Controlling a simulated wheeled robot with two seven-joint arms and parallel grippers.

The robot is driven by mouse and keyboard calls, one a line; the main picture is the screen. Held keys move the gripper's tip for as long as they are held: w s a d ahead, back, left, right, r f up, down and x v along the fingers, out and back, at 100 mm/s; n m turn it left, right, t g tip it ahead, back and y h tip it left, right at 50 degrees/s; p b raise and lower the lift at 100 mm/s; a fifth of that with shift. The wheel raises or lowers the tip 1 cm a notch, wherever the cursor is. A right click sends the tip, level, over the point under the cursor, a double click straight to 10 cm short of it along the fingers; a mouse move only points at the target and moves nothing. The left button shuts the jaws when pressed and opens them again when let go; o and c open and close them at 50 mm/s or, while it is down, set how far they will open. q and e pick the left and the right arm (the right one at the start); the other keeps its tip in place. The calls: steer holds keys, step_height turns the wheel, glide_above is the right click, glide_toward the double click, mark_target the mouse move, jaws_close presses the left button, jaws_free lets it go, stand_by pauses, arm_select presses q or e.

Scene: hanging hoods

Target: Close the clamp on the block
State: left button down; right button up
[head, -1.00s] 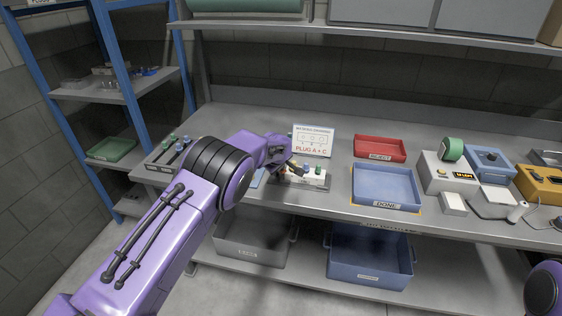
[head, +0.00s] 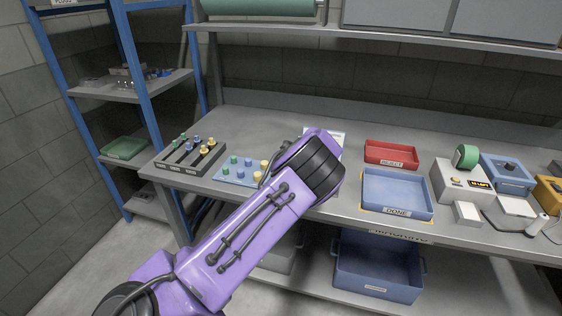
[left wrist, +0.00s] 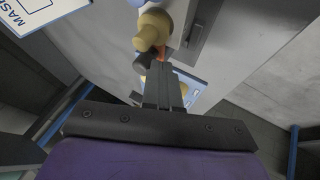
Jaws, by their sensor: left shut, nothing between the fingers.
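In the left wrist view my left gripper (left wrist: 164,85) is shut and empty. Its fingertips are close to a tan-yellow knob (left wrist: 152,28) and a dark grey rounded piece (left wrist: 146,60); I cannot tell whether they touch. A grey strip-like part (left wrist: 200,25) and a bit of orange lie just beyond the tips. I cannot tell which of these belong to the clamp. In the head view my left arm covers the block and clamp, and the gripper itself is hidden. My right gripper is in neither view.
A blue mat with coloured pegs (head: 226,177) and a dark rack of pegs (head: 172,163) are at the bench's left. An instruction card (head: 338,137) stands behind my arm. A red REJECT tray (head: 391,154) and blue DONE tray (head: 397,190) are to the right.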

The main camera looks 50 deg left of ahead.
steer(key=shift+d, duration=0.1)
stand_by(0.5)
arm_select(q)
steer(key=shift+d+r, duration=0.1)
steer(key=shift+d, duration=0.1)
steer(key=s+d+r+b, duration=0.1)
steer(key=s+d+r, duration=0.3)
steer(key=d+r, duration=0.3)
steer(key=shift+s+d+r, duration=0.2)
steer(key=shift+d+r, duration=0.2)
steer(key=shift+r, duration=0.15)
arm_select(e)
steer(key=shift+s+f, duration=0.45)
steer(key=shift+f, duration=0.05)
arm_select(q)
steer(key=shift+w, duration=0.1)
